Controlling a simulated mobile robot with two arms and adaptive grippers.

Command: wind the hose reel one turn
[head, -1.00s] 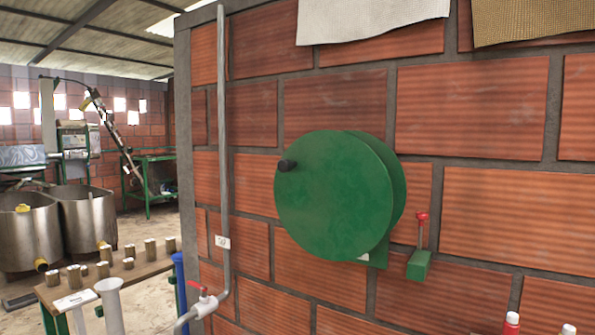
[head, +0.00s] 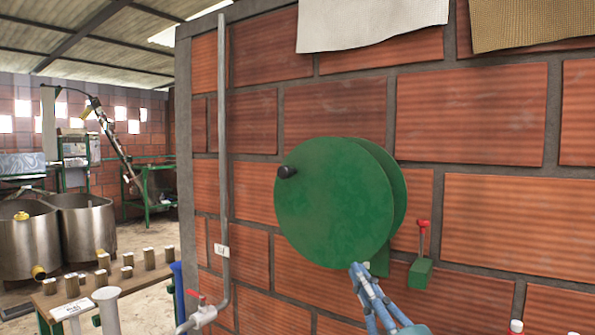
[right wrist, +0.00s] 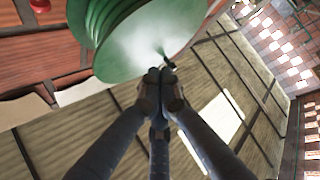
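The hose reel (head: 334,205) is a green drum with a round front disc, mounted on the brick wall. Its black crank knob (head: 286,171) sticks out near the disc's upper left edge. My right gripper (head: 356,268) comes up from the bottom and has its fingertips at the reel's lower edge, well below and right of the knob. In the right wrist view the fingertips (right wrist: 161,76) are together with nothing seen between them. The reel disc (right wrist: 145,40) and dark knob (right wrist: 168,63) show beyond them. My left gripper is not in view.
A small green bracket with a red-topped lever (head: 421,250) is on the wall right of the reel. A vertical grey pipe (head: 225,130) with a red-handled valve (head: 199,308) runs left of it. Cloths (head: 370,22) hang above.

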